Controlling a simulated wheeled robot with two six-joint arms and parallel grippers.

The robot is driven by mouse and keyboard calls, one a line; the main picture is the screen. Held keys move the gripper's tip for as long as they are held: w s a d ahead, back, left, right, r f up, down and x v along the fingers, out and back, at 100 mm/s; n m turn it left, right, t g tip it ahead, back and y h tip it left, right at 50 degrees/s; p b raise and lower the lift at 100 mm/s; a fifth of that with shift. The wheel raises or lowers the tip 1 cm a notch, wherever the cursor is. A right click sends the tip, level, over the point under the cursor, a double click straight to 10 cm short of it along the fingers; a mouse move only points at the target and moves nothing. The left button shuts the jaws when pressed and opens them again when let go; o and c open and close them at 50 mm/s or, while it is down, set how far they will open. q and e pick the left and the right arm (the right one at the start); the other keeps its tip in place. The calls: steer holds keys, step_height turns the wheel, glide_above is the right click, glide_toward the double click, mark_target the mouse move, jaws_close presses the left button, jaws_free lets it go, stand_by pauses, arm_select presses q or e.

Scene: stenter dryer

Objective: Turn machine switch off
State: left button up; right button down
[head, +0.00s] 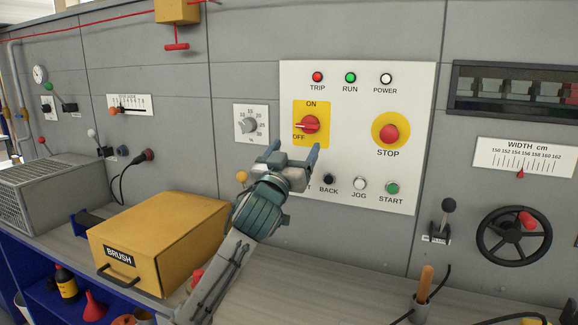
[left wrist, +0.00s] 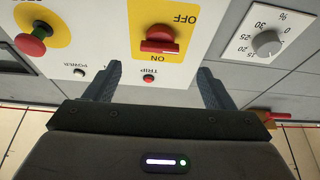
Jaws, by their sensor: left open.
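The machine switch is a red rotary knob (head: 310,124) on a yellow plate (head: 322,108), with ON printed above it and OFF at its lower left. The knob's bar lies about level; I cannot tell which end is its pointer. My left gripper (head: 292,154) is open and empty, in front of the panel just below and left of the knob. In the left wrist view, which shows the panel upside down, the knob (left wrist: 159,40) lies beyond the gap between the open fingers (left wrist: 160,70), apart from them. My right gripper is not in view.
The white panel (head: 350,85) also bears a red STOP button (head: 389,133), lamps and lower buttons, some hidden behind my gripper. A dial (head: 249,125) is to the left. A yellow BRUSH box (head: 160,240) stands on the worktop below. A handwheel (head: 514,236) is at right.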

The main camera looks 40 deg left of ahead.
arm_select(q)
steer(key=shift+b+v, duration=0.35)
steer(key=shift+v, duration=1.25)
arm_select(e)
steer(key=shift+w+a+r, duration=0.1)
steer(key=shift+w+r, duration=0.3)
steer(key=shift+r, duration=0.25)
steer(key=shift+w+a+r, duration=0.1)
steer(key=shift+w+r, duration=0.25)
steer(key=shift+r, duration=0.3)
